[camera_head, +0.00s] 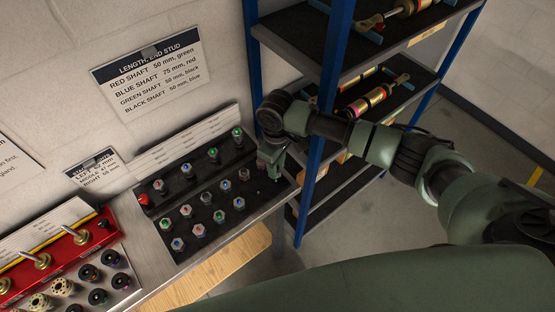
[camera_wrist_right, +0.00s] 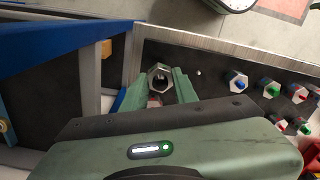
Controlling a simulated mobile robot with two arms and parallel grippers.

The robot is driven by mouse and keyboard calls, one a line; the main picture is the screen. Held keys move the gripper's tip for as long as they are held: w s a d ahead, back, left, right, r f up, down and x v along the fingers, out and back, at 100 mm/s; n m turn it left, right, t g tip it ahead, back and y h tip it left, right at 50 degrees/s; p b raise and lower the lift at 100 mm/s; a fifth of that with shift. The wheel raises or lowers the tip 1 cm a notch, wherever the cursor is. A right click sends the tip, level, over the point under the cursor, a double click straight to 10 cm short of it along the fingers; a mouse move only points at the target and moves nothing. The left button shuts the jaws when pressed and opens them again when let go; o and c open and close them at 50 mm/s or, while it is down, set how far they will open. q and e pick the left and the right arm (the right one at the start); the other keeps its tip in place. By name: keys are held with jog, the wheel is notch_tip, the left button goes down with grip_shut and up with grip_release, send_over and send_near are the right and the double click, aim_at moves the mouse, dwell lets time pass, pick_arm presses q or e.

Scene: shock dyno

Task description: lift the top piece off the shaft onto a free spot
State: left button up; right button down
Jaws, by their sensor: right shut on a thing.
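My right gripper (camera_head: 272,172) is over the right end of the black tray (camera_head: 225,170). In the right wrist view its two green fingers (camera_wrist_right: 160,88) are shut on a grey hexagonal piece (camera_wrist_right: 157,76) with a dark hole in its top. Whether this piece touches the tray or hangs just above it I cannot tell. No shaft shows clearly under it; the fingers and hand hide what is below. Several similar hex pieces with coloured centres, such as a blue-green one (camera_head: 238,203), stand upright in rows on the tray. My left gripper is not in view.
A red rack (camera_head: 60,255) with brass-coloured uprights and several ring-like parts stands at the lower left. A blue-framed shelf (camera_head: 335,60) holding shock absorbers is close to the right of my gripper. Lettered signs (camera_head: 150,80) hang on the wall.

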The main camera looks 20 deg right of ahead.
jog(key=shift+f+b, duration=1.45)
jog(key=shift+b, duration=0.05)
jog(key=shift+f+b, duration=0.3)
jog(key=shift+b, duration=0.4)
jog(key=shift+p, duration=0.55)
jog(key=shift+f, duration=0.35)
jog(key=c, duration=1)
grip_release()
jog(key=shift+r, duration=0.1)
notch_tip(320, 180, up, 8)
jog(key=shift+f+b, duration=0.2)
jog(key=shift+b, duration=0.6)
